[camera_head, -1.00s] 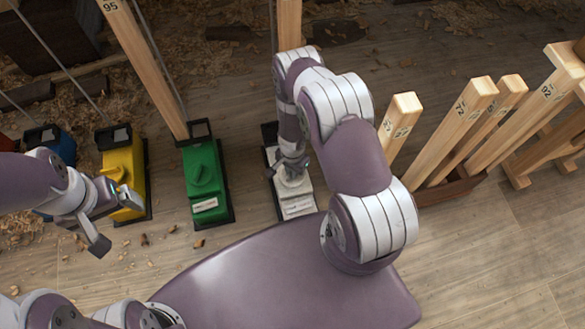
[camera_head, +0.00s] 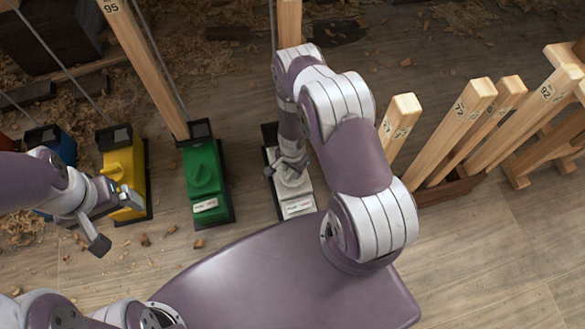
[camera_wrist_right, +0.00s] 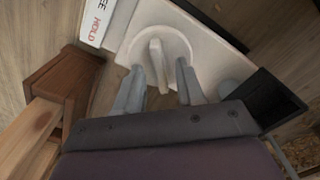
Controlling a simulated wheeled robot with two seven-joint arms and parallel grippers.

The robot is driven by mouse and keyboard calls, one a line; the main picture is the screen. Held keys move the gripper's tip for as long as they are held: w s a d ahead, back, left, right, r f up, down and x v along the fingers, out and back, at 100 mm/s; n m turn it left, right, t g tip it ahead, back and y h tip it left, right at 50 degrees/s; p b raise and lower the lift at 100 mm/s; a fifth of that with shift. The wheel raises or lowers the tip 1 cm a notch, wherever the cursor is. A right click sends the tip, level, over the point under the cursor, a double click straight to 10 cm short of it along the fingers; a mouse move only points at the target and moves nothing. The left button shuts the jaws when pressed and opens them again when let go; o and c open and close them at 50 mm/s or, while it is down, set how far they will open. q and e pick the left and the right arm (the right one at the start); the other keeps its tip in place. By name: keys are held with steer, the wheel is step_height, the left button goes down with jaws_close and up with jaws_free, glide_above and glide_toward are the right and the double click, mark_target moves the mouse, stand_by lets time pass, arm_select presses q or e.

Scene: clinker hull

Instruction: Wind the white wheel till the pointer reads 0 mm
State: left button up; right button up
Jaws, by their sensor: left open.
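The white wheel (camera_wrist_right: 156,45) is a round dial with a raised bar grip (camera_wrist_right: 157,66) across it, on top of a white box (camera_head: 297,205). My right gripper (camera_head: 291,170) is over the box in the head view and hides part of the wheel. In the right wrist view its two fingers (camera_wrist_right: 158,84) stand apart on either side of the bar, with a visible gap to it. No pointer or millimetre scale can be read in either view. My left gripper (camera_head: 112,218) is open and empty beside the yellow box.
A green box (camera_head: 203,180), a yellow box (camera_head: 124,170) and a blue box (camera_head: 55,146) stand in a row to the left. Numbered timber posts (camera_head: 455,130) lean at right in a brown holder (camera_head: 450,190). Wood shavings litter the floor.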

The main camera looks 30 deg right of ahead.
step_height(320, 180, up, 12)
steer(key=p, duration=0.5)
steer(key=shift+f, duration=0.1)
